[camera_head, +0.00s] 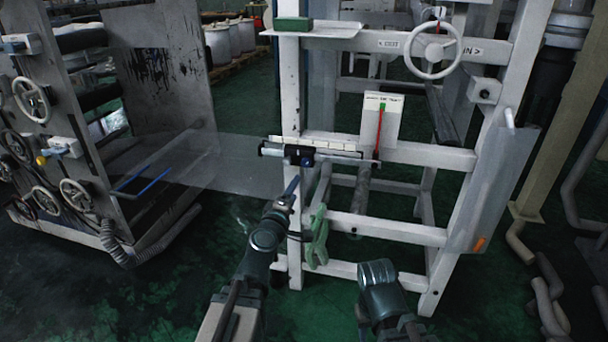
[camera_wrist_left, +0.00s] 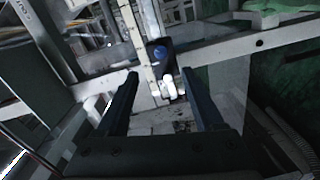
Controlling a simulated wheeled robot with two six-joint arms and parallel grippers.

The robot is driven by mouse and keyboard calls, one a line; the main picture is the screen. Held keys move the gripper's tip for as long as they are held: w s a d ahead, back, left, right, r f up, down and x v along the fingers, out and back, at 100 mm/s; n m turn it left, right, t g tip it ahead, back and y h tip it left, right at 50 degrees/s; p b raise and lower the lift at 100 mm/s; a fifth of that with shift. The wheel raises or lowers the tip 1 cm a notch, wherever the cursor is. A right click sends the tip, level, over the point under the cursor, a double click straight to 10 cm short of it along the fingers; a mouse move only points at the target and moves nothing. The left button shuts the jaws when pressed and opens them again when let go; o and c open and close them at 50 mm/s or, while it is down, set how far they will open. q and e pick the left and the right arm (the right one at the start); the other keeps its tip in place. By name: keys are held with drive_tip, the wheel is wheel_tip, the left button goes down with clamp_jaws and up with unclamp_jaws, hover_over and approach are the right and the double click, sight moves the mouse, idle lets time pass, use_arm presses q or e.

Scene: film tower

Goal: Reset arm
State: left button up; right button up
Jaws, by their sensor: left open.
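My left arm reaches up from the bottom middle of the head view. Its gripper (camera_head: 293,186) is just below a small dark carriage with a blue knob (camera_head: 306,160) on a rail of the white frame. In the left wrist view my left gripper (camera_wrist_left: 160,74) is open, its two dark fingers apart. The blue knob (camera_wrist_left: 159,53) shows beyond and between the fingertips, with a small white part below it. Nothing is held. Part of my right arm (camera_head: 378,287) shows at the bottom; its fingers do not show.
The white frame (camera_head: 385,228) carries a handwheel (camera_head: 430,50), a white plate with a red strip (camera_head: 381,118) and a green block (camera_head: 293,24). A green cloth (camera_head: 318,238) hangs beside my left arm. A clear film (camera_head: 245,165) spans to the left machine. Pipes stand at right.

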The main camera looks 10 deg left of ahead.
use_arm(q)
drive_tip(key=s+d+m+g+h+p, duration=0.3)
drive_tip(key=s+d+m+g+p, duration=0.3)
drive_tip(key=d, duration=0.4)
drive_tip(key=s+d+m+g+h+p, duration=0.3)
drive_tip(key=s+d+m+g+p, duration=0.1)
drive_tip(key=d+m+p, duration=0.4)
drive_tip(key=s+a+r+m+g+y+p, duration=0.1)
drive_tip(key=s+a+m+g+y+p, duration=0.1)
drive_tip(key=s+g+y+p, duration=0.2)
drive_tip(key=s+a+m+g+y+p, duration=0.2)
drive_tip(key=s+m+g+y+p, duration=0.1)
drive_tip(key=s, duration=0.7)
drive_tip(key=shift+s+a+r+g+y+p, duration=0.4)
drive_tip(key=shift+g+y+p, duration=0.1)
drive_tip(key=shift+y+p, duration=0.15)
